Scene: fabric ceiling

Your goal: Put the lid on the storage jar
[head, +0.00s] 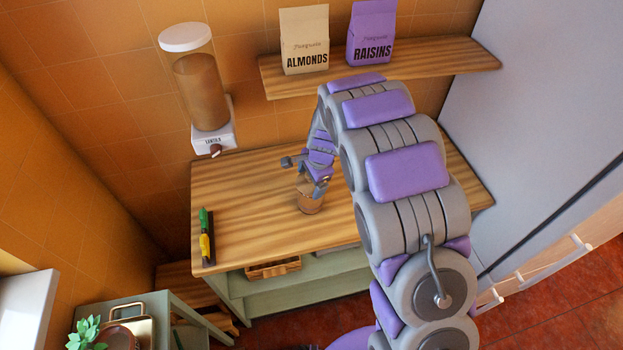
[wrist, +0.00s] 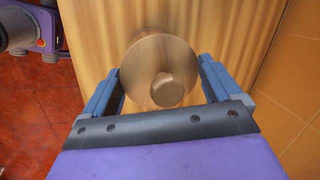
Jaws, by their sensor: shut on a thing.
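The lid (wrist: 150,52) is a round wooden disc with a round knob, seen from above in the wrist view. My gripper (wrist: 158,72) has its blue fingers on either side of the lid and is shut on it. In the head view, my gripper (head: 308,188) points down over the wooden counter. The storage jar (head: 310,205), brownish and small in the picture, stands on the counter right under my gripper. The lid hides the jar in the wrist view. I cannot tell whether the lid touches the jar's rim.
The counter (head: 245,215) is mostly clear around the jar. A dark strip with green and yellow handles (head: 206,238) lies at its left end. A dispenser (head: 203,95) hangs on the tiled wall. A shelf (head: 425,62) holds almonds (head: 305,40) and raisins (head: 371,33) bags.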

